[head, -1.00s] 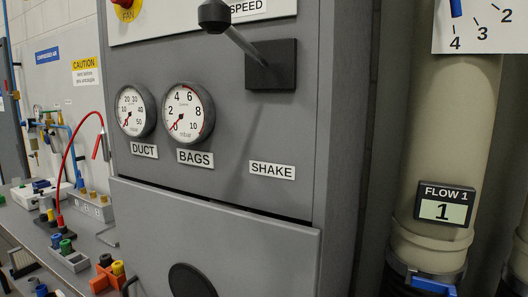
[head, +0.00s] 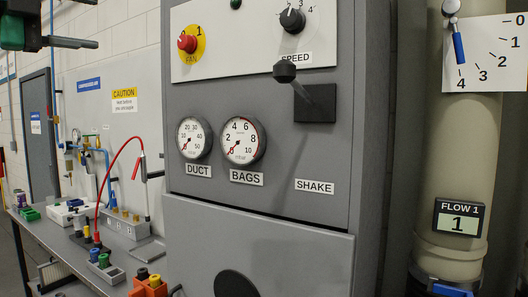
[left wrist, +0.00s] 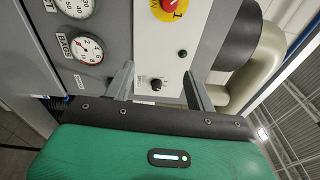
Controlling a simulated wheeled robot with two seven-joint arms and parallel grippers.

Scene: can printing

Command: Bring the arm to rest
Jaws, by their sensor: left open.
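My left gripper (head: 90,22) shows at the top left edge of the head view, its green and black body partly cut off. Its fingers stand apart with nothing between them, in front of the pale wall and well left of the grey machine cabinet (head: 275,170). In the left wrist view the two fingers of the left gripper (left wrist: 157,75) are spread and empty, with the cabinet's control panel behind them. My right gripper is in neither view.
The cabinet carries a red fan knob (head: 187,43), a speed knob (head: 292,20), two gauges (head: 244,141) and a black-knobbed shake lever (head: 285,72). A beige duct (head: 465,150) stands right. A bench (head: 60,243) with coloured fittings and a red hose (head: 107,175) is at left.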

